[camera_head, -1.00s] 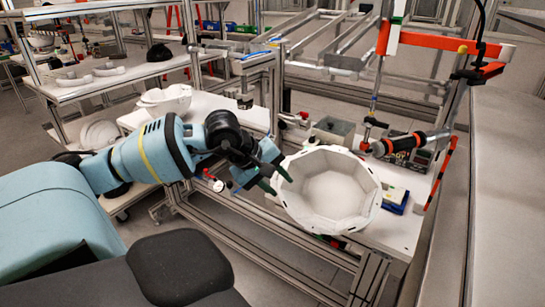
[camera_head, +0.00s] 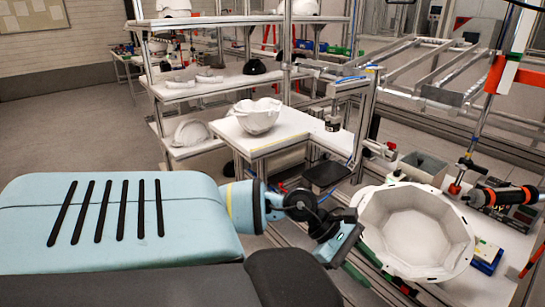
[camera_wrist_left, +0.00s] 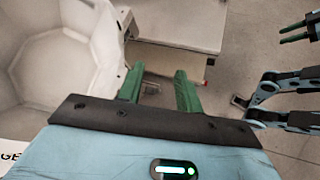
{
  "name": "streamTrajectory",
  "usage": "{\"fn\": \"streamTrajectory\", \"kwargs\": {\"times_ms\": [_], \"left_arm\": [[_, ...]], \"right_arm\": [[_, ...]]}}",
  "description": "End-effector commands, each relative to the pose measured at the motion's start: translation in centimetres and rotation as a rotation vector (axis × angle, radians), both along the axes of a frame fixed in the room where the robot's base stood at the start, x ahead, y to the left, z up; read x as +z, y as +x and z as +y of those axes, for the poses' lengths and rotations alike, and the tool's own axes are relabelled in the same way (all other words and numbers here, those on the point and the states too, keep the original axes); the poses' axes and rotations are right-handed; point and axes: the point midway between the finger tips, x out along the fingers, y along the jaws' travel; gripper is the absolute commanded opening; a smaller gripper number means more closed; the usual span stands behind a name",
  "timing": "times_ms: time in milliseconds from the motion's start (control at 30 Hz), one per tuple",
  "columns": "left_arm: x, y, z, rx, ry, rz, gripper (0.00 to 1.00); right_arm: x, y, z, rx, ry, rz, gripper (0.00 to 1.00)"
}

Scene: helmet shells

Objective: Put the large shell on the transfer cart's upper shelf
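The large shell (camera_head: 415,228) is a white, faceted bowl, open side up, on the bench at the right of the head view. It also fills the left of the left wrist view (camera_wrist_left: 65,60). My left gripper (camera_head: 348,245) is beside the shell's left rim. In the left wrist view its green fingers (camera_wrist_left: 158,90) are apart with nothing between them. Another gripper with green tips, seemingly my right (camera_wrist_left: 296,30), shows at the upper right, its fingers apart and empty. A low white-topped stand (camera_head: 262,146), possibly the transfer cart, stands behind my left gripper.
A smaller white shell (camera_head: 258,115) sits on that stand. A tall rack (camera_head: 225,20) behind it holds more shells and parts. A grey bin (camera_head: 422,167) and an orange-and-black tool (camera_head: 503,195) are close to the large shell. Open floor lies at left.

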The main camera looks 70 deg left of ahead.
Motion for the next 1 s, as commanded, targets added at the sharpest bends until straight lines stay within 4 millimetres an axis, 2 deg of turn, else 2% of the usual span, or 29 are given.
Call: {"fn": "streamTrajectory", "kwargs": {"times_ms": [33,100,167,267,367,467,533,567,600,700,800,900,1000], "left_arm": [[-1.6,-1.1,-2.1,0.101,-0.231,0.113,0.35],[-3.0,-2.0,-3.9,0.256,-0.532,0.271,0.35],[-4.3,-2.8,-4.7,0.404,-0.785,0.419,0.35],[-7.2,-4.1,-5.1,0.676,-1.191,0.678,0.35],[-11.5,-6.4,-4.8,0.979,-1.579,0.943,0.35],[-16.9,-10.2,-4.9,1.319,-1.949,1.202,0.35],[-20.8,-13.7,-5.6,1.57,-2.185,1.362,0.35],[-22.3,-15.4,-6.1,-1.65,2.243,-1.401,0.35],[-24.0,-17.5,-7.0,-1.587,2.093,-1.308,0.35],[-27.0,-22.1,-9.1,-1.457,1.808,-1.125,0.35],[-28.6,-25.1,-10.9,-1.374,1.63,-1.007,0.35],[-29.2,-26.6,-11.9,-1.331,1.545,-0.951,0.35],[-29.3,-27.0,-12.1,-1.32,1.523,-0.935,0.35]], "right_arm": [[0.0,0.0,0.0,0.0,0.0,0.0,0.44],[0.0,0.0,0.0,0.0,0.0,0.0,0.44],[0.1,-0.1,0.0,0.0,0.0,0.0,0.44],[0.1,-0.2,0.0,0.001,0.0,0.002,0.44],[0.1,-0.4,0.0,0.0,0.0,0.005,0.44],[0.0,-0.5,0.0,0.0,0.0,0.007,0.44],[0.0,-0.5,0.0,0.001,0.0,0.007,0.44],[0.0,-0.4,0.0,0.001,0.0,0.007,0.44],[0.0,-0.4,0.0,0.001,0.0,0.007,0.44],[0.0,-0.4,0.0,0.001,0.0,0.006,0.44],[0.0,-0.4,0.0,0.001,0.0,0.006,0.44],[0.1,-0.3,0.0,0.001,0.0,0.004,0.44],[0.1,-0.1,0.0,0.001,0.0,0.001,0.44]]}}
